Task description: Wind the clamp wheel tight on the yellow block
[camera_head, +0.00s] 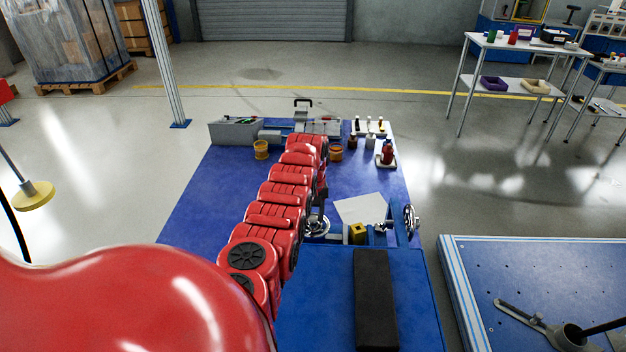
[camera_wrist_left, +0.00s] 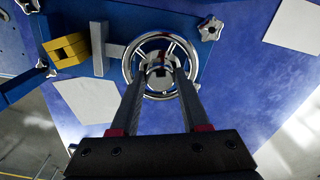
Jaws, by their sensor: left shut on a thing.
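The yellow block (camera_head: 358,234) sits low in the clamp at the front of the blue table; it also shows in the left wrist view (camera_wrist_left: 66,50). A grey clamp plate (camera_wrist_left: 98,48) stands beside the block on the wheel's side; I cannot tell whether they touch. The chrome clamp wheel (camera_wrist_left: 137,62) faces my left wrist camera, and its rim partly shows in the head view (camera_head: 317,232). My left gripper (camera_wrist_left: 161,76) is shut on the wheel's hub, with both fingers in front of the lower rim. In the head view my red arm hides much of the wheel. My right gripper is out of view.
A second handwheel (camera_head: 411,220) stands at the table's right edge. A black pad (camera_head: 375,300) lies in front. A white sheet (camera_head: 360,209), orange cups (camera_head: 261,149) and a red bottle (camera_head: 387,152) are behind. A star knob (camera_wrist_left: 210,28) is near the wheel.

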